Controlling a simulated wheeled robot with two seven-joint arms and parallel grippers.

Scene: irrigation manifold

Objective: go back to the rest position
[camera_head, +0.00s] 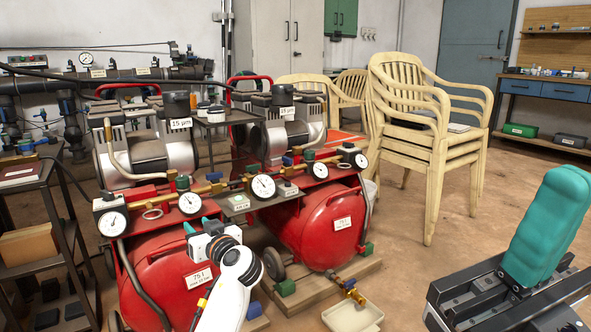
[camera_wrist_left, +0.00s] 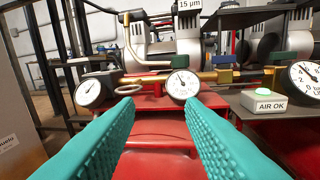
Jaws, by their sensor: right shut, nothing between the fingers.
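My left gripper (camera_head: 201,227) is in front of the red compressor tanks, its teal fingertips pointing toward the gauge row. In the left wrist view its two teal fingers (camera_wrist_left: 161,103) stand apart with nothing between them. Beyond them are a brass pipe and a round gauge (camera_wrist_left: 182,84), with a gap to the fingertips. My right gripper (camera_head: 553,222) is at the lower right of the head view, its teal fingers together and empty, raised in front of the floor. The right gripper is not in the left wrist view.
The left red tank (camera_head: 165,285) and right red tank (camera_head: 325,222) stand close to my left arm. A lit AIR OK button box (camera_wrist_left: 264,103) is at right. A dark shelf rack (camera_head: 62,215) stands left.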

